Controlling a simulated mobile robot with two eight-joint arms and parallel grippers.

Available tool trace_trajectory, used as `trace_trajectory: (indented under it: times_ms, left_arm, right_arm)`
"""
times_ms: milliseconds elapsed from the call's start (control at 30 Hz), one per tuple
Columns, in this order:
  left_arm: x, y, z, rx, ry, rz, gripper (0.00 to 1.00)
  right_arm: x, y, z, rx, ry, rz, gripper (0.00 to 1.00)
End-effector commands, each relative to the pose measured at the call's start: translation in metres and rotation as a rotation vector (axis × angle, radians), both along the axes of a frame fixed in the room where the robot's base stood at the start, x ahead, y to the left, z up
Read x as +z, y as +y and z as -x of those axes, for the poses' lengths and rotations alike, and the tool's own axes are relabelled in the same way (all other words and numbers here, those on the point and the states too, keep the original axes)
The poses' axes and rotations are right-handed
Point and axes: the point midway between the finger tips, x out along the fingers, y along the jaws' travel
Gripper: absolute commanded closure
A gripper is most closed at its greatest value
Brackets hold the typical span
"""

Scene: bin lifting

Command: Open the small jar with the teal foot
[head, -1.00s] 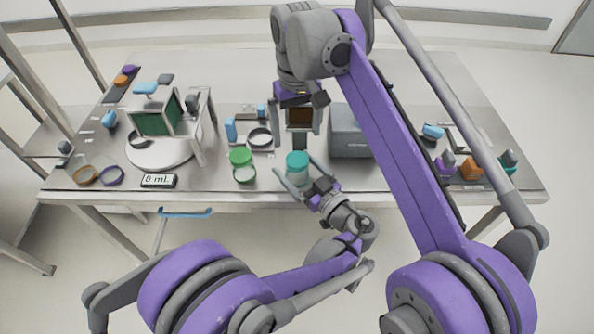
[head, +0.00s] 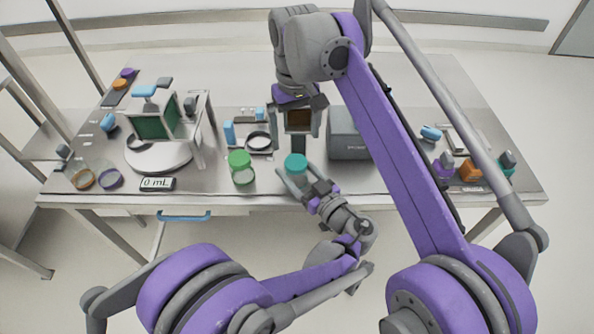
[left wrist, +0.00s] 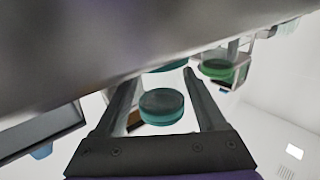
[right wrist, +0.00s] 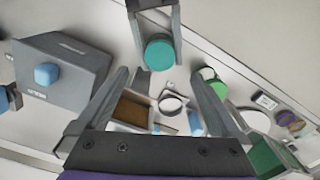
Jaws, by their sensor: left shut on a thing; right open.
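The small teal jar stands at the front middle of the bench, with its teal lid (head: 296,163) on top. My left gripper (head: 294,178) is shut around its body from the front. In the left wrist view, which looks upside down, the lid (left wrist: 161,107) shows between the fingers and part of the teal foot (left wrist: 170,66) shows near the bench. My right gripper (head: 299,128) is open and empty, behind and above the jar. In the right wrist view the lid (right wrist: 158,52) lies beyond my open right fingers (right wrist: 160,85). The jar's body is mostly hidden.
A green-lidded jar (head: 240,160) stands just left of the teal one. A grey box (head: 348,140) stands behind right. A display reading 0 mL (head: 157,184), a round white plate (head: 160,160) and a green-panelled frame (head: 157,120) are at left. Bare bench lies right of the teal jar.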

Motion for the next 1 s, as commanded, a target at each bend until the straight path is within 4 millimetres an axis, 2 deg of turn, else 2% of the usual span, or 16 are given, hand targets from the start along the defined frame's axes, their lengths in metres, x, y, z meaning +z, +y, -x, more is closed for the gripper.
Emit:
trace_trajectory:
  times_ms: [167,400,667,867,1000]
  left_arm:
    - [0.0,0.0,0.0,0.0,0.0,0.0,1.0]
    - [0.0,0.0,0.0,0.0,0.001,0.001,1.0]
    - [0.0,0.0,0.0,0.0,0.0,0.0,1.0]
    - [0.0,0.0,0.0,0.0,0.0,0.0,1.0]
    - [0.0,0.0,0.0,0.0,0.0,0.0,1.0]
  right_arm:
    - [0.008,-0.005,0.008,0.016,-0.048,-0.03,0.0]
    - [0.025,-0.02,0.034,0.063,-0.205,-0.112,0.0]
    - [0.033,-0.03,0.054,0.096,-0.332,-0.162,0.0]
    - [0.025,-0.029,0.053,0.101,-0.355,-0.169,0.0]
    - [0.005,-0.025,0.046,0.102,-0.354,-0.169,0.0]
